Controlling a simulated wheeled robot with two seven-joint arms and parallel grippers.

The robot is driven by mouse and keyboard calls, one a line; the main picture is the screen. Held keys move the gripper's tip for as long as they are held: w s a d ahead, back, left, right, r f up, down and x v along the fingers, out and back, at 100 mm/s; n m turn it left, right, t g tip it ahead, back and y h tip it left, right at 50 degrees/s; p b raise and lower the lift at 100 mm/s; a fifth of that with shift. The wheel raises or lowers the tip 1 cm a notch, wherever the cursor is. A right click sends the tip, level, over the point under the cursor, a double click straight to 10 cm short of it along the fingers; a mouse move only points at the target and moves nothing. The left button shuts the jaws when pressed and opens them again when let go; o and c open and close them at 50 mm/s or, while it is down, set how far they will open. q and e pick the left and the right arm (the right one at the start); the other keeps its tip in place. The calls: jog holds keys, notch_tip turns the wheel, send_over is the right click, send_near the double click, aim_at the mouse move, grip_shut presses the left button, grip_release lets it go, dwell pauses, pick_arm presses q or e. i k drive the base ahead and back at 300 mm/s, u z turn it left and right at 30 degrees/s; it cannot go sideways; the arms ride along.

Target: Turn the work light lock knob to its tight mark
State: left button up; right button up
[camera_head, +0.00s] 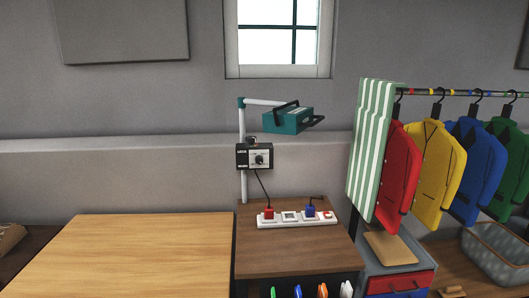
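The work light (288,119) has a teal head on a white arm and a white post (242,180). It stands at the back of a small brown table, in the middle of the head view. A dark box (242,157) is mounted on the post and carries a pale label panel. A round dark knob (259,159) sits on this panel. The marks around it are too small to read, so its setting cannot be told. A small dark part (252,140) shows above the box. Neither of my grippers is in view.
A white power strip (290,217) with a red plug (268,213) and a blue plug (309,210) lies on the brown table (290,258). A bare wooden tabletop (140,255) is at left. A striped cloth (372,145) and several hanging jackets (398,175) fill the right.

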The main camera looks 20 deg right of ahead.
aim_at(250, 140)
jog(key=z, duration=1.15)
jog(key=i, duration=0.65)
jog(key=u, duration=0.4)
